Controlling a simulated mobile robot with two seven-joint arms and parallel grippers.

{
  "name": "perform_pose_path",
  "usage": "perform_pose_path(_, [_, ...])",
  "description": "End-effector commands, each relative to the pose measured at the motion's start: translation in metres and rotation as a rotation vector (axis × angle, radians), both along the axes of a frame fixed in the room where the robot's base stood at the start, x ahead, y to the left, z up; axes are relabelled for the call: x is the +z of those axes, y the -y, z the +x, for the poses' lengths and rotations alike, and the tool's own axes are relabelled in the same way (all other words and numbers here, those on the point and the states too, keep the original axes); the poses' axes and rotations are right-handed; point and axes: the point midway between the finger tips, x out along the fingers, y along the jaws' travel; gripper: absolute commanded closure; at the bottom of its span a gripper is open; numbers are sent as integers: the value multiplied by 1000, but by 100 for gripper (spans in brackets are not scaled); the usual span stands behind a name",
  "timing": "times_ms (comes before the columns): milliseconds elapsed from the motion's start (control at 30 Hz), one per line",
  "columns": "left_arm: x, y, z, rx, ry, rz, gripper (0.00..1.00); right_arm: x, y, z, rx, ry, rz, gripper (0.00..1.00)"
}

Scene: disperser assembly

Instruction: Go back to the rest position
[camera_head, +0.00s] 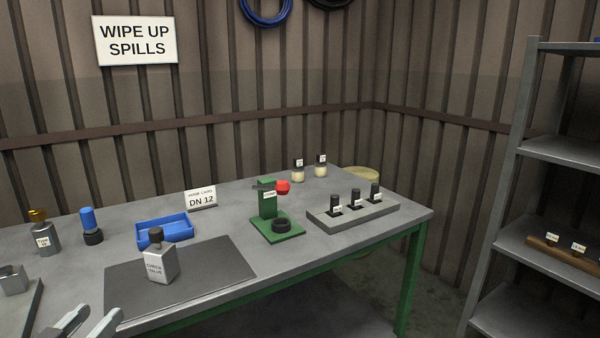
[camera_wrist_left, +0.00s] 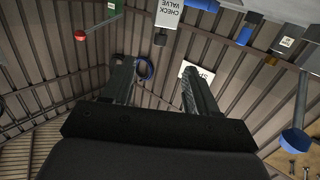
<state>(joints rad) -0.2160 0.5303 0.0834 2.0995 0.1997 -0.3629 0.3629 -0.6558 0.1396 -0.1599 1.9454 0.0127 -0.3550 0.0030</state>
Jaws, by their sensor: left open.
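My left gripper (camera_head: 93,325) shows at the bottom left of the head view, in front of the table's near edge. Its two grey fingers are apart with nothing between them. In the left wrist view the same open gripper (camera_wrist_left: 155,82) has only the wall behind its fingers. The check valve (camera_head: 161,263), a grey block with a black cap, stands upright on the dark mat (camera_head: 215,268), apart from the gripper. It also shows upside down at the top of the left wrist view (camera_wrist_left: 172,14). My right gripper is in neither view.
On the grey table (camera_head: 310,245) stand a blue tray (camera_head: 166,230), a green press (camera_head: 268,200) with a red knob, and a grey rack (camera_head: 352,213) with black-capped pieces. A blue-topped piece (camera_head: 89,222) stands at the left. A metal shelf (camera_head: 545,150) stands at the right.

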Motion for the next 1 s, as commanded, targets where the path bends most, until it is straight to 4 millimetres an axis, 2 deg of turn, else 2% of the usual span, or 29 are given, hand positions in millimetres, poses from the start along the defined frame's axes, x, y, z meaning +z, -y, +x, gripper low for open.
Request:
perform_pose_path(33, [-37,13,-14,-3,-85,-4,41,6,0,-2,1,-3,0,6])
perform_pose_path(167, [-111,46,-54,-24,-247,28,41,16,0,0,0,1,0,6])
perform_pose_path(200, [-131,58,-69,-35,-296,37,41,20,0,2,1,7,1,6])
perform_pose_path(300, [-175,87,-109,-65,-409,59,41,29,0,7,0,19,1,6])
perform_pose_path(400, [-204,113,-143,-95,-492,76,41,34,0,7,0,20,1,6])
perform_pose_path(500, [-220,131,-166,-118,-543,89,41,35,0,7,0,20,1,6])
perform_pose_path(600, [-227,139,-177,-129,-566,95,41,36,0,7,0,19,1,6])
perform_pose_path(1000, [-229,140,-179,-132,-569,98,41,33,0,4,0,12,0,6])
